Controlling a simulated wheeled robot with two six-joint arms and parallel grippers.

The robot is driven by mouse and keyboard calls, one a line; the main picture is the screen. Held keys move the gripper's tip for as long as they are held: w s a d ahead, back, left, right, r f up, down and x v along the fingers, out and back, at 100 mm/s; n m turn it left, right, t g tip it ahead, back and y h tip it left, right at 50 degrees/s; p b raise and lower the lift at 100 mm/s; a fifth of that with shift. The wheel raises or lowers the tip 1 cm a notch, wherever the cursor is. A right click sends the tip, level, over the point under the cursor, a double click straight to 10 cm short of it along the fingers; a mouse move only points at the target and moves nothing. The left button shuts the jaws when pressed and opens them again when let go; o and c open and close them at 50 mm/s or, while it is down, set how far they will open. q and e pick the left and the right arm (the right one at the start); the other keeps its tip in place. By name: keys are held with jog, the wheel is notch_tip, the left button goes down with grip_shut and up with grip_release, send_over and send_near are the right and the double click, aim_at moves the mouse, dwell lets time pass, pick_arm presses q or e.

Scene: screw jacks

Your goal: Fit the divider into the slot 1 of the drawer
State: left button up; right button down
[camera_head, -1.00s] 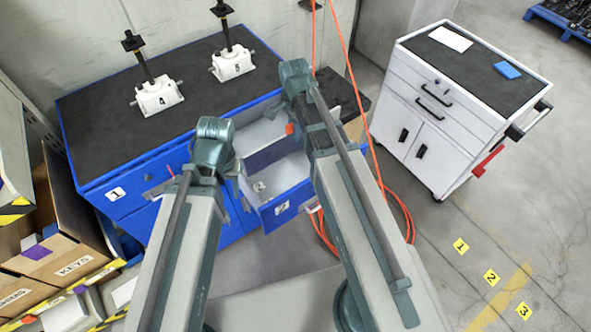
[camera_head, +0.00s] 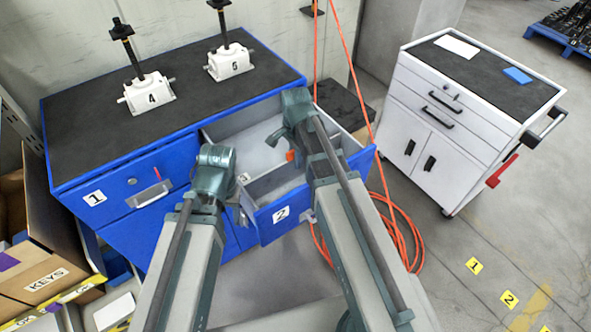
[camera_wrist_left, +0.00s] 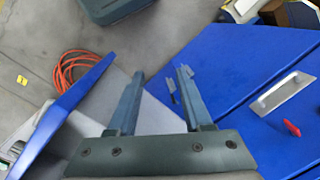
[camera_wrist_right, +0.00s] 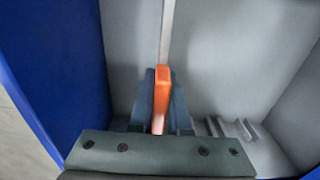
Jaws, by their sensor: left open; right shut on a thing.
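The drawer (camera_head: 305,204) labelled 2 is pulled open from the blue cabinet; its inside is grey. The divider (camera_head: 270,180), a grey panel with an orange grip (camera_head: 291,155), stands across the inside, nearer the drawer front than the back. My right gripper (camera_wrist_right: 160,78) is shut on the orange grip; the panel's thin top edge (camera_wrist_right: 167,35) runs away from it. Small slotted ridges (camera_wrist_right: 238,129) show on the drawer floor to the right. Whether the panel sits in a slot is hidden. My left gripper (camera_wrist_left: 158,75) is open and empty, outside the drawer near its front corner.
Jacks 4 (camera_head: 151,95) and 5 (camera_head: 230,62) stand on the black cabinet top. Orange cable (camera_head: 405,240) hangs and lies right of the drawer. A white tool cart (camera_head: 455,115) stands further right. Open boxes (camera_head: 45,250) are at the left.

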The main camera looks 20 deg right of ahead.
aim_at(295, 177)
jog(key=shift+f+b, duration=1.7)
jog(key=shift+f, duration=0.15)
jog(key=shift+f, duration=0.25)
jog(key=c, duration=0.9)
grip_release()
jog(key=shift+r, duration=0.1)
jog(key=shift+r, duration=0.15)
notch_tip(295, 177, up, 12)
jog(key=p, duration=1.2)
